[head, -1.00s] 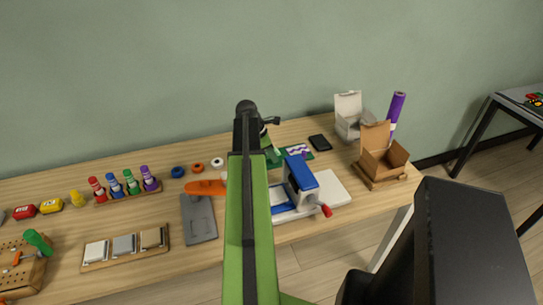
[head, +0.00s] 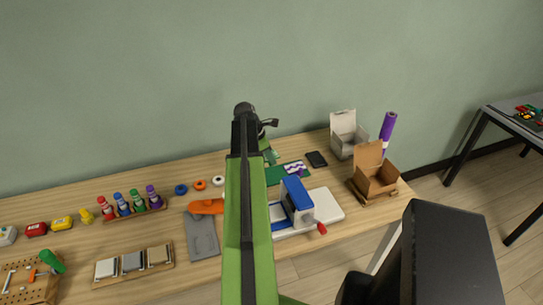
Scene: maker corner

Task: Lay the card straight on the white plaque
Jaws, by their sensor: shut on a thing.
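My gripper (head: 266,125) is at the far end of my raised green arm, over the back of the bench. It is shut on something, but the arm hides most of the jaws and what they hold. A small green piece shows just below it; I cannot tell what it is. A white flat slab (head: 329,203), perhaps the plaque, lies at the right beside and under a blue press (head: 297,196) with a red knob. A white and purple zigzag piece (head: 294,168), perhaps the card, appears on a green mat (head: 275,177), right of my gripper.
A dark phone-like block (head: 316,159), an open grey box (head: 344,137), a cardboard box (head: 376,184) and a purple roll (head: 387,130) stand at the right.

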